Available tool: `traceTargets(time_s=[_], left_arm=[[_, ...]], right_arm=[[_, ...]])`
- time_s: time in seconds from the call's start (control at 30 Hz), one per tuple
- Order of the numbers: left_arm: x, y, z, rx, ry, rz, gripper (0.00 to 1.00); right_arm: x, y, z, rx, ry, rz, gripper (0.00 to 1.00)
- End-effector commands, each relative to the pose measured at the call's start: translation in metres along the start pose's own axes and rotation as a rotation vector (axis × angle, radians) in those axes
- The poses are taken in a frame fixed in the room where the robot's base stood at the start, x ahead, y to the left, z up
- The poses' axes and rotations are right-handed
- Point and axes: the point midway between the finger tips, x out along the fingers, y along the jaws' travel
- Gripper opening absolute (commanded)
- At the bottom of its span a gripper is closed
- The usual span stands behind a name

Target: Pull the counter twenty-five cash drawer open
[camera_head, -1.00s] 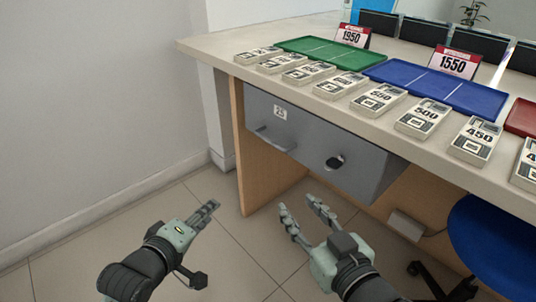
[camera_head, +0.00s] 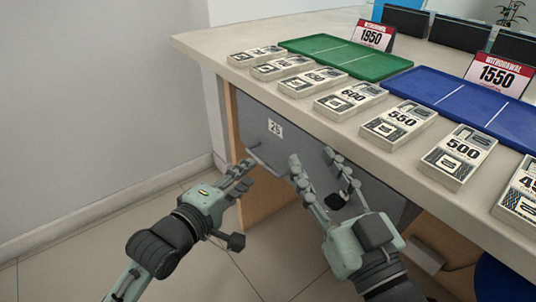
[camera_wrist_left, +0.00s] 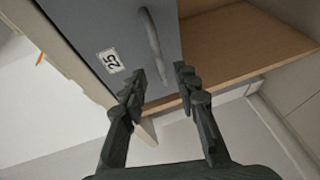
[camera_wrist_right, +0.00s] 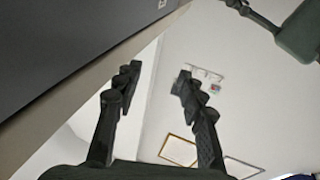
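The grey cash drawer (camera_head: 300,138) with the white "25" label (camera_head: 275,128) sits under the counter's left end and looks closed. Its bar handle (camera_wrist_left: 152,38) shows whole in the left wrist view; in the head view my gripper partly covers it. My left gripper (camera_head: 246,170) is open, its fingertips just short of the handle. In the left wrist view (camera_wrist_left: 158,76) the handle lies ahead, roughly in line with the finger gap, with nothing between the fingers. My right gripper (camera_head: 316,172) is open and empty in front of the drawer's right part, near a dark round fitting (camera_head: 337,199).
Above the drawer, the pale countertop (camera_head: 215,43) holds several labelled cash stacks (camera_head: 397,122), a green tray (camera_head: 385,68) and a blue tray (camera_head: 445,85). A wooden side panel (camera_head: 232,120) stands left of the drawer. The floor (camera_head: 65,270) in front is clear.

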Motion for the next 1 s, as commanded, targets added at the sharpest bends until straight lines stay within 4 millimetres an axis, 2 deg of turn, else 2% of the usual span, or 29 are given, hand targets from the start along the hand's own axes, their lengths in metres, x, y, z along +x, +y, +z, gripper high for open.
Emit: traceTargets(time_s=[0.3, 0.4, 0.57, 0.8, 0.83, 1.0], left_arm=[[0.050, 0.000, 0.000, 0.003, 0.000, 0.002, 0.30], [0.062, 0.000, 0.000, 0.002, 0.001, 0.002, 0.30], [0.072, 0.000, 0.000, 0.001, 0.000, 0.001, 0.30], [0.072, 0.000, 0.000, 0.001, -0.001, 0.001, 0.30], [0.072, 0.000, 0.000, 0.001, 0.000, 0.000, 0.29], [0.072, 0.000, 0.000, 0.001, 0.000, 0.001, 0.08]], right_arm=[[-0.004, -0.012, -0.034, 0.033, 0.174, -0.022, 0.40], [-0.004, -0.011, -0.038, 0.030, 0.204, -0.019, 0.40], [-0.004, -0.010, -0.043, 0.029, 0.231, -0.018, 0.40], [-0.004, -0.010, -0.044, 0.028, 0.234, -0.018, 0.40], [-0.004, -0.010, -0.044, 0.028, 0.234, -0.018, 0.40], [-0.004, -0.010, -0.044, 0.029, 0.234, -0.018, 0.40]])
